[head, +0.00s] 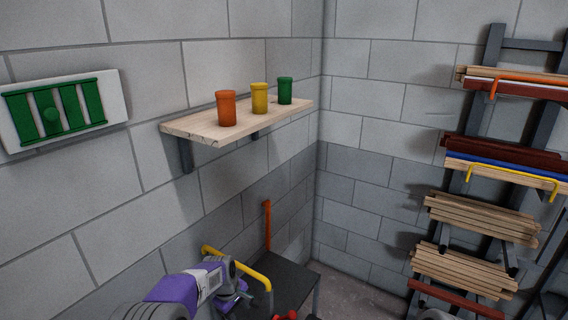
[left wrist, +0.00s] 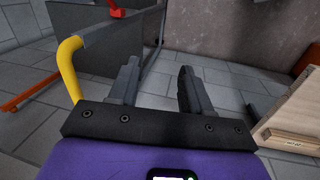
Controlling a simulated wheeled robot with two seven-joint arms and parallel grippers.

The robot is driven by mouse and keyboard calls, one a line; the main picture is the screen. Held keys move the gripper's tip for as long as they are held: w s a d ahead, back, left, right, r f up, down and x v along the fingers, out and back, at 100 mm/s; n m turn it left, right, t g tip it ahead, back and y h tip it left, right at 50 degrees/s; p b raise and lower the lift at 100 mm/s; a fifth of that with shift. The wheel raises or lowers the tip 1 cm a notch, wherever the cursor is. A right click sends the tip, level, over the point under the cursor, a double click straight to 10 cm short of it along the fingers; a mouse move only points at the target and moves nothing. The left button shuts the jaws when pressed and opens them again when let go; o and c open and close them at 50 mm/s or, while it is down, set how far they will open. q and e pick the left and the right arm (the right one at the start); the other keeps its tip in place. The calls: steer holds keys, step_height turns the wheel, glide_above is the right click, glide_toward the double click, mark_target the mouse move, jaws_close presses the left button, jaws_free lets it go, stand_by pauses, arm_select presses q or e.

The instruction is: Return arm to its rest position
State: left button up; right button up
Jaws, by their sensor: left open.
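My left arm, purple and grey, comes in at the bottom of the head view, beside a dark grey table or cart with a yellow bar. In the left wrist view my left gripper (left wrist: 158,88) is open, with its two dark fingers apart and nothing between them. It points down toward the grey tiled floor. My right gripper does not show clearly in either view.
The dark cart (head: 288,278) has a yellow bar (head: 240,264) close to my left arm; this yellow bar also shows in the left wrist view (left wrist: 68,68). A wall shelf (head: 205,124) holds orange, yellow and green jars. A rack (head: 492,48) with battens stands right. A wooden box (left wrist: 295,118) is near.

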arm_select(q)
steer(key=s+f+m+b, duration=0.15)
steer(key=s+f, duration=0.25)
steer(key=f, duration=0.4)
steer(key=s+f+m+g+h+b, duration=0.1)
steer(key=s+f+b, duration=0.3)
steer(key=f, duration=0.5)
steer(key=s+f+m+b, duration=0.1)
steer(key=s+f+m, duration=0.1)
steer(key=s+f, duration=0.45)
steer(key=s+d+f+m+h+b, duration=0.1)
steer(key=s+d+f+b, duration=0.1)
steer(key=s+f, duration=0.2)
steer(key=s+d+f+m+b, duration=0.2)
steer(key=s+f, duration=0.3)
steer(key=s, duration=0.5)
steer(key=shift+f+h, duration=0.2)
steer(key=shift+h, duration=0.2)
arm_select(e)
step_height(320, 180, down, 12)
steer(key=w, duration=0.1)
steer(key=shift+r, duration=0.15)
arm_select(q)
steer(key=shift+m, duration=0.25)
steer(key=shift+c, duration=0.4)
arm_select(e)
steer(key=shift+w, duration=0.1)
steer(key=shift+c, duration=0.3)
